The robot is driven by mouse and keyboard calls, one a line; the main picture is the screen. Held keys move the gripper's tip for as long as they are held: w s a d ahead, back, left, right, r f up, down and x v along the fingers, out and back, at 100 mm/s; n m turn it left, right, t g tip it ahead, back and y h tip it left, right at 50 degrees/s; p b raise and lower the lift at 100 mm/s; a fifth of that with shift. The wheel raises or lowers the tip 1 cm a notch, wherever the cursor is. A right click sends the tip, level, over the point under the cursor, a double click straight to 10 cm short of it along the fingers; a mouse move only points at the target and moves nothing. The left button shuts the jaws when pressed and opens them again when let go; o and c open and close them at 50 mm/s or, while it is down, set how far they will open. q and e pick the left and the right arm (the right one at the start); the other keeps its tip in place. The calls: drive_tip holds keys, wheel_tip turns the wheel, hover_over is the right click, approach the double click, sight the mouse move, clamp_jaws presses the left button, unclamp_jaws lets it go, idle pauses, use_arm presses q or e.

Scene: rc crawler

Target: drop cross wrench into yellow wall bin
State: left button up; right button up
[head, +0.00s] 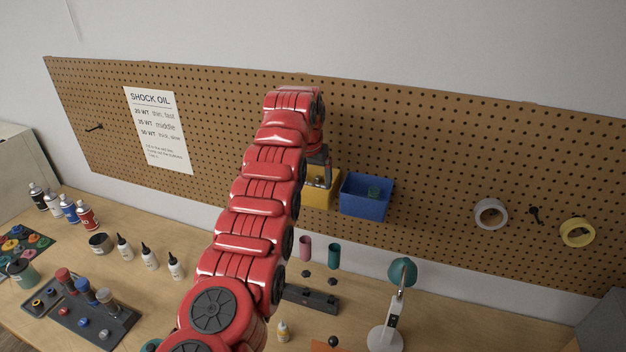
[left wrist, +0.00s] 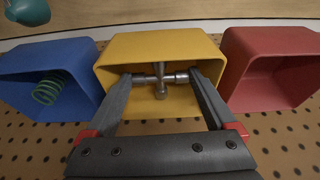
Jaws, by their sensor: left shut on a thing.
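The yellow wall bin (head: 317,199) hangs on the pegboard, partly hidden behind my red left arm in the head view. In the left wrist view the yellow bin (left wrist: 125,50) fills the middle. My left gripper (left wrist: 161,78) is shut on the metal cross wrench (left wrist: 161,90), held between its fingertips at the bin's opening. I cannot tell how deep the wrench is inside or whether it touches the bin. In the head view the left gripper (head: 320,176) points down at the yellow bin. My right gripper is not in view.
A blue bin (head: 366,197) with a green coil hangs beside the yellow one. A red bin (left wrist: 270,60) is on its other side in the wrist view. A lamp (head: 402,272), bottles and tools stand on the workbench (head: 455,315) below. Tape rolls (head: 491,226) hang right.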

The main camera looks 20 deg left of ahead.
use_arm(q)
drive_tip(key=shift+w+a+f, duration=0.1)
drive_tip(key=shift+f, duration=0.35)
drive_tip(key=shift+f+b, duration=0.2)
drive_tip(key=shift+b, duration=0.3)
drive_tip(key=shift+r, duration=0.1)
drive_tip(key=o, duration=1.1)
